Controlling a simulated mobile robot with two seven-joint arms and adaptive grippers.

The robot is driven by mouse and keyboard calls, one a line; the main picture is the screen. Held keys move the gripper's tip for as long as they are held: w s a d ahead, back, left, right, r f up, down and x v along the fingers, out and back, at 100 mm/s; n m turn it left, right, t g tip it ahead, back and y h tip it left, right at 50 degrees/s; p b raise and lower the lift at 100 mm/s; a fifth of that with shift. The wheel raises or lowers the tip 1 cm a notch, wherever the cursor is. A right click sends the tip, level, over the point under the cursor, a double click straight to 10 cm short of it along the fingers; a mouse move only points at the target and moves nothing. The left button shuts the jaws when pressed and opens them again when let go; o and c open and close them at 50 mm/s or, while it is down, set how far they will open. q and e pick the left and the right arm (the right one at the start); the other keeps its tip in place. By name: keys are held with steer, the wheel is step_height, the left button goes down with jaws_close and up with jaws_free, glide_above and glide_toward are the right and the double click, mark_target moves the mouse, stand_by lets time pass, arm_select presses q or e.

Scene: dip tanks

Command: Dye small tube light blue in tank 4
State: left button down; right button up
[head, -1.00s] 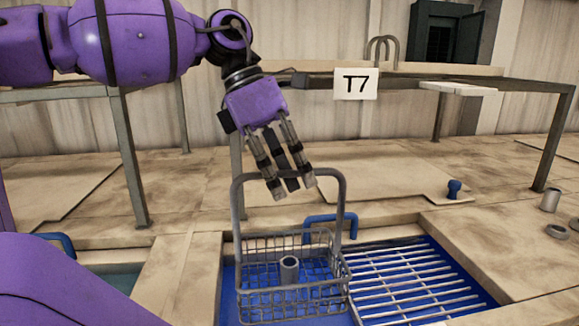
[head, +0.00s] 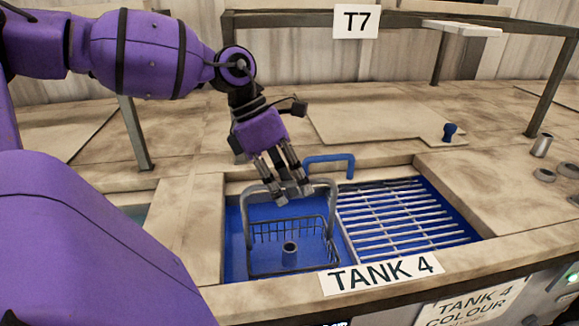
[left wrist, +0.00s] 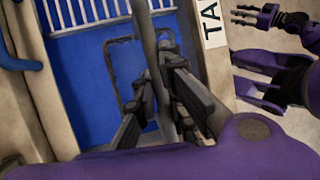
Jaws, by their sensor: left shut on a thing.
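The wire basket (head: 289,268) hangs low inside the blue left part of the tank labelled TANK 4 (head: 381,274). Its lower mesh fades into the blue, so it looks sunk in the liquid. The small tube (head: 289,251), still grey, stands upright in the basket. My left gripper (head: 290,192) is shut on the top of the basket handle (head: 334,205). The left wrist view shows its fingers (left wrist: 168,88) closed on the grey handle bar. Part of my right arm and hand (left wrist: 262,60) shows at the right of that view; its finger state is unclear.
A slatted metal rack (head: 405,222) fills the tank's right side. A blue bent pipe (head: 330,160) rises at the back edge. A blue knob (head: 449,131) and loose grey cylinders (head: 542,145) stand on the deck. A frame with a T7 sign (head: 355,21) stands behind.

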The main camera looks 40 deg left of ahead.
arm_select(q)
step_height(320, 180, down, 8)
steer(key=shift+r+b, duration=0.25)
steer(key=shift+b, duration=0.05)
stand_by(0.3)
steer(key=shift+w, duration=0.1)
